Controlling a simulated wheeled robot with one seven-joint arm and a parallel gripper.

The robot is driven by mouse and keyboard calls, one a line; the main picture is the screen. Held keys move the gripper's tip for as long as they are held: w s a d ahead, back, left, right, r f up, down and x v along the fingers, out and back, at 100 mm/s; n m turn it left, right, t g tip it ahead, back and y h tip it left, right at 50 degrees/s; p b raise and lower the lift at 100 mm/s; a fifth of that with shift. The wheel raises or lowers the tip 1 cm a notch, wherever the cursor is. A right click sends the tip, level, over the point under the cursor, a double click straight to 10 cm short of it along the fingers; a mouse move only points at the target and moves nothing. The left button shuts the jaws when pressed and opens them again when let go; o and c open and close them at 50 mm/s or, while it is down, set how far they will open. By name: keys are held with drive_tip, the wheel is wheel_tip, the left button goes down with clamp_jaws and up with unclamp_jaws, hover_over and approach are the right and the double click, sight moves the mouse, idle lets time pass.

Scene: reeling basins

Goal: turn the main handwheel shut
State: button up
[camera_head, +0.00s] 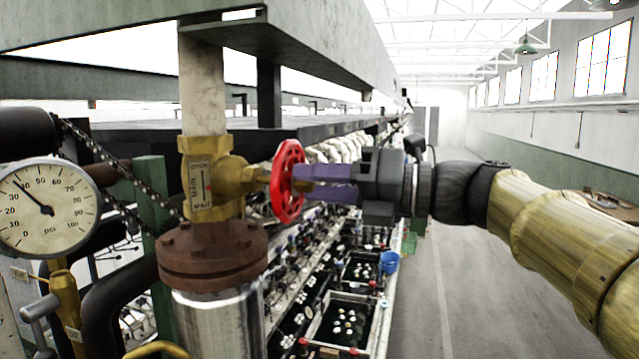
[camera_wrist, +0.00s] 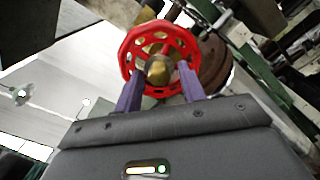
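The red main handwheel (camera_head: 288,182) stands upright on the right side of a brass valve (camera_head: 213,180), face toward my gripper.
A pressure gauge (camera_head: 47,209) at left reads between 30 and 40 psi. A rusty flange (camera_head: 212,255) sits below the valve. A grey beam (camera_head: 120,28) runs overhead. Basins (camera_head: 340,325) line the bench below; a blue bucket (camera_head: 389,262) stands beside them. The aisle floor (camera_head: 450,300) is clear.

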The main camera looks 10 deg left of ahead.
drive_tip(key=d, duration=0.2)
drive_tip(key=shift+s+d, duration=0.2)
drive_tip(key=shift+d, duration=0.2)
drive_tip(key=shift+w, duration=0.1)
